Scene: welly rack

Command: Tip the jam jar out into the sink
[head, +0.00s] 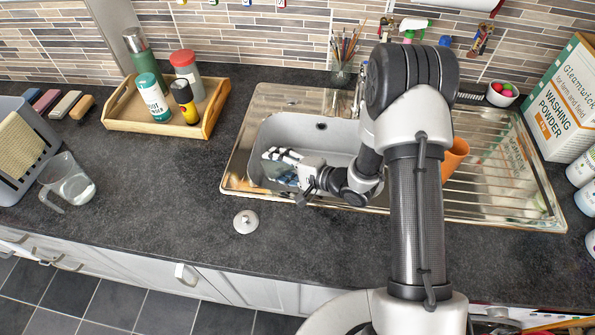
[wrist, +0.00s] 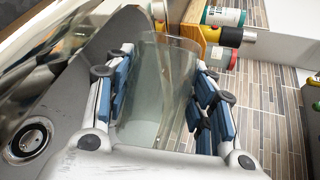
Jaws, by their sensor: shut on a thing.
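My gripper (head: 282,166) is down inside the left part of the sink (head: 335,134), pointing left. In the wrist view my gripper (wrist: 160,92) is shut on a clear glass jar (wrist: 155,85), with blue-padded fingers on both sides of it. The jar looks see-through and I make out no contents in it. In the head view the fingers mostly hide the jar, and I cannot tell its exact tilt. The sink's drain (wrist: 27,140) shows at lower left in the wrist view.
A small white lid (head: 246,222) lies on the counter in front of the sink. A wooden tray (head: 207,122) with bottles stands at left, and a measuring jug (head: 68,182) further left. An orange cup (head: 455,155) is on the drainer (head: 500,170).

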